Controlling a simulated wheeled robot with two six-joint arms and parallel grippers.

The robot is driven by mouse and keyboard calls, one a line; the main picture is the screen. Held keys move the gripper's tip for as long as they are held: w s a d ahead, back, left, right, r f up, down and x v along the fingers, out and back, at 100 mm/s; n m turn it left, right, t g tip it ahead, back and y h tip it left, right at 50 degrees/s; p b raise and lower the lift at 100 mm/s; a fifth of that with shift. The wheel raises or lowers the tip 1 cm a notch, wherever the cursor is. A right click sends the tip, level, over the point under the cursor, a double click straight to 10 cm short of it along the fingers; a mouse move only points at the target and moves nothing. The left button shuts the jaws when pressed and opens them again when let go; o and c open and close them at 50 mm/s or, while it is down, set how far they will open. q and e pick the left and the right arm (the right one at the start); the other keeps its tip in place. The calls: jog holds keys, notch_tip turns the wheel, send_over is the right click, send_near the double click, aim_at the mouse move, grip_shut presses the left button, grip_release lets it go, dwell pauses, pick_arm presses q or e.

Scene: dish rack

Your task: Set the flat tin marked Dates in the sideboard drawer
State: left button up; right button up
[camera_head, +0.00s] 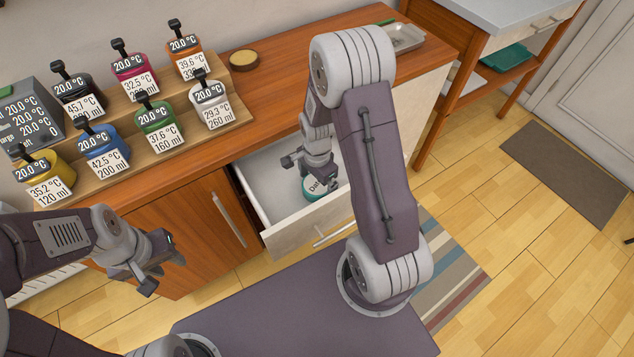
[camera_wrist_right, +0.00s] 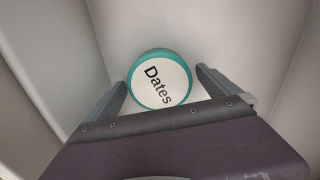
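The round flat tin, with a teal rim and a white lid marked Dates (camera_head: 311,188), lies in the open sideboard drawer (camera_head: 268,194). In the right wrist view the tin (camera_wrist_right: 160,82) lies face up on the pale drawer floor (camera_wrist_right: 215,30). My right gripper (camera_head: 309,172) is inside the drawer, just over the tin. Its open fingers stand on either side of the tin, with a small gap showing at each side in the right wrist view. Part of the tin is hidden by the gripper in the head view. My left gripper (camera_head: 164,275) is open and empty in front of the sideboard.
The wooden sideboard top (camera_head: 285,88) carries a stepped rack (camera_head: 232,108) of several labelled jars, a small round brown-topped tin (camera_head: 244,60) and a metal tray (camera_head: 404,37). The closed cupboard door (camera_head: 190,235) stands left of the drawer. A striped rug (camera_head: 450,268) lies on the floor.

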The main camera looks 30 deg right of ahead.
notch_tip(320, 180, up, 9)
jog(key=p, duration=0.3)
grip_shut()
dwell(0.5)
dwell(0.7)
dwell(0.6)
